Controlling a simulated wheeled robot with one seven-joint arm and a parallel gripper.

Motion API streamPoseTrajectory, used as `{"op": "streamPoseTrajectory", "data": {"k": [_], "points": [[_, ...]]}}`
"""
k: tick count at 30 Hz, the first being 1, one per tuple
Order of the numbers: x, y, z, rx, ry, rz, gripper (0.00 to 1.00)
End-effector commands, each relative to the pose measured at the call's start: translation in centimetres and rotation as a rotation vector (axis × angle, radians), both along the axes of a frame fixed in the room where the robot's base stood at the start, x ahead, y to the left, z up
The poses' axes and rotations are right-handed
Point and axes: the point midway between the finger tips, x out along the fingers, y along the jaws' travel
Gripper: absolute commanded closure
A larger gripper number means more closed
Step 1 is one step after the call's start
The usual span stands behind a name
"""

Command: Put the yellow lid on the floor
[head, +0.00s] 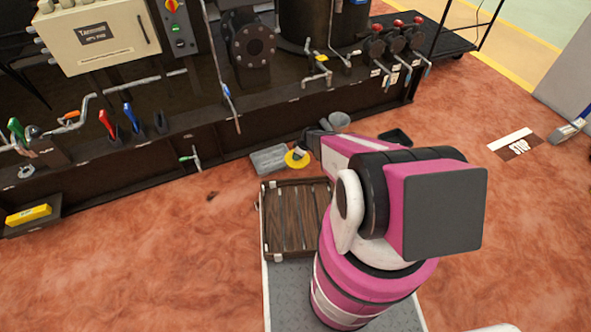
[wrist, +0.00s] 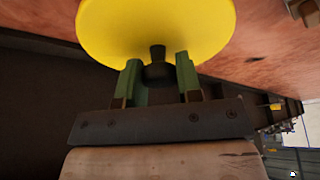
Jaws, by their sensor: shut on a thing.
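The yellow lid (head: 297,160) is a round disc in front of my arm in the head view. It fills the upper middle of the wrist view (wrist: 155,25), with a dark knob (wrist: 158,70) at its centre. My gripper (wrist: 158,72) has its two green fingers closed around the knob. In the head view my gripper (head: 301,150) is small and partly hidden by my arm. The lid looks held above the reddish floor (head: 150,270); its exact height is hard to tell.
A grey tray (head: 268,160) lies just left of the lid, and a grey bowl (head: 339,121) is behind. A wooden slatted crate (head: 290,250) is on my base in front. The dark machine frame (head: 130,165) runs along the back. Open floor lies left and right.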

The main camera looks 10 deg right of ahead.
Motion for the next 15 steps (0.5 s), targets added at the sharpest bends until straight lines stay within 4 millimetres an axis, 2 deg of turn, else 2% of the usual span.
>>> {"op": "streamPoseTrajectory", "data": {"k": [5,15], "points": [[1.8,-1.7,-1.8,0.000,0.000,-0.003,0.96],[6.6,-6.3,-5.8,0.000,0.000,-0.002,0.96]]}}
